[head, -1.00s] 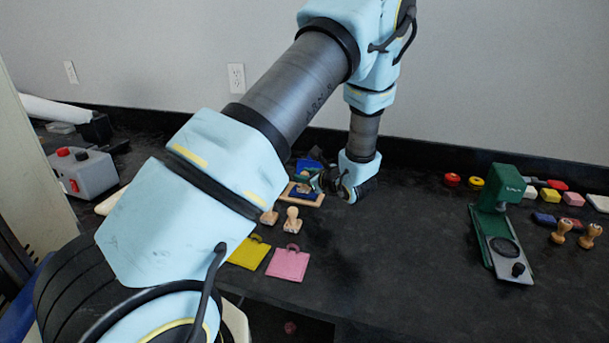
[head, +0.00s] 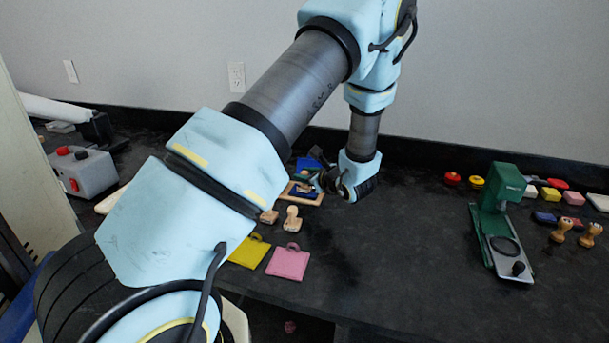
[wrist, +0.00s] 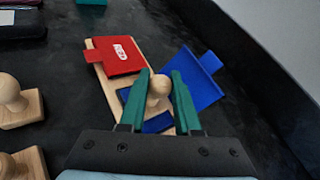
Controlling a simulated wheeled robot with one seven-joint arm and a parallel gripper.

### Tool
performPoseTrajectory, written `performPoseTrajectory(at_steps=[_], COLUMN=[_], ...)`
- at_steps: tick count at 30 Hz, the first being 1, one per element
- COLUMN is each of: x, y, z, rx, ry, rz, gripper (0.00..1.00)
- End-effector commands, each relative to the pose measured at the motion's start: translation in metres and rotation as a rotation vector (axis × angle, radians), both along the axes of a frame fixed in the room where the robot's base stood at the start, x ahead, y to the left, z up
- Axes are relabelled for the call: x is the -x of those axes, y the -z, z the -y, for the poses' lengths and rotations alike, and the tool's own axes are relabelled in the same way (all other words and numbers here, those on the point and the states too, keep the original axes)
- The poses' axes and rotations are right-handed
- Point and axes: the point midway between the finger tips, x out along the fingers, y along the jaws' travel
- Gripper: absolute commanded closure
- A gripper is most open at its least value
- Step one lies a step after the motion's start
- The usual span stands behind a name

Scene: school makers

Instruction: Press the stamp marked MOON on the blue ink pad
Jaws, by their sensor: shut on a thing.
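My gripper (wrist: 158,88) has green fingers shut on the round wooden knob of a stamp (wrist: 157,86) in the wrist view. The stamp's marking and base are hidden, so I cannot read MOON on it. A dark blue pad (wrist: 158,124) shows under and beside the fingers, within a light wooden tray (wrist: 97,70). I cannot tell whether the stamp touches the pad. In the head view my gripper (head: 322,181) is over the right side of the tray (head: 312,202), partly hidden by my arm.
A red square with a white label (wrist: 122,51) lies at the tray's far end; a blue tabbed square (wrist: 203,82) leans to its right. Two wooden stamps (head: 292,220) (head: 268,216) stand nearby. Yellow (head: 249,251) and pink (head: 288,262) squares lie in front. A green press (head: 497,220) stands right.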

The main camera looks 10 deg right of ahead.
Motion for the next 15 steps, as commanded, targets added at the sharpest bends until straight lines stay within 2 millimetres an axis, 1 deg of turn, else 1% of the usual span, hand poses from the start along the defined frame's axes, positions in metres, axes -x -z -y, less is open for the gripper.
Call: performPoseTrajectory(at_steps=[8, 11, 15], x=[0.0, 0.0, 0.0], y=[0.0, -0.003, -0.013], z=[0.0, 0.0, 0.0], rx=[0.0, 0.001, 0.001], ry=[0.0, 0.001, 0.0], rz=[-0.002, -0.002, -0.001], gripper=[1.0, 1.0, 1.0])
